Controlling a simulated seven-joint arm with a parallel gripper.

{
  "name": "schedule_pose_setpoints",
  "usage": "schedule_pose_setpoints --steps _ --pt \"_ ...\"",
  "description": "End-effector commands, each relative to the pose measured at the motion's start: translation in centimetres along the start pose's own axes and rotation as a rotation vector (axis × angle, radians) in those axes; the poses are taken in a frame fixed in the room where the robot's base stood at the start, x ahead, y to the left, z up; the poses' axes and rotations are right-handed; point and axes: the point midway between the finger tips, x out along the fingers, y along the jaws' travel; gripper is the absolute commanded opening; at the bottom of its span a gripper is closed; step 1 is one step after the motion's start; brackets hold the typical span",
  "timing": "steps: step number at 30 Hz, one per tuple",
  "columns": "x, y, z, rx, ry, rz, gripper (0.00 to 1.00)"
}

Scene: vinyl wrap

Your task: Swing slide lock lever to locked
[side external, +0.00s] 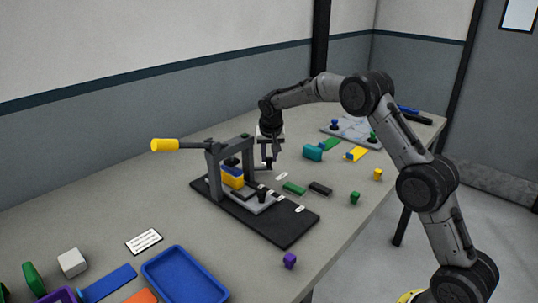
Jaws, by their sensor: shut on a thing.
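A press-like fixture with a grey upright frame (214,172) stands on a black base plate (285,232). A long handle with a yellow grip (165,145) sticks out to its left. A yellow block (233,181) sits inside the frame on a grey slide, with a black knob (262,196) in front. My gripper (268,160) points down just right of the frame, at its far side. It is shut on a small dark part there, seemingly the slide lock lever; the fingers and frame hide most of it, so its angle cannot be told.
A blue tray (184,276) and a white label card (144,241) lie at front left. Green (294,188) and black (320,188) pieces lie right of the base. A teal block (313,152) and a purple piece (290,260) stand nearby. The back-left table is clear.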

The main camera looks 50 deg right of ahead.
Motion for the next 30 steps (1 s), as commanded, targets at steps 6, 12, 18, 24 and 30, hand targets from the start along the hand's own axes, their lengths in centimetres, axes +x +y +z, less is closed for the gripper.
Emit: schedule_pose_setpoints --steps 6,12,18,24,30 --pt "-0.11 -0.04 0.07 0.017 0.001 0.005 0.0" --pt "-0.11 -0.04 0.05 0.017 0.001 0.004 0.0" --pt "-0.1 -0.04 0.05 0.016 0.001 0.004 0.5" --pt "-0.07 -0.02 0.07 0.015 0.0 0.005 0.59" --pt "-0.32 -0.03 0.06 0.015 0.001 0.005 0.59"
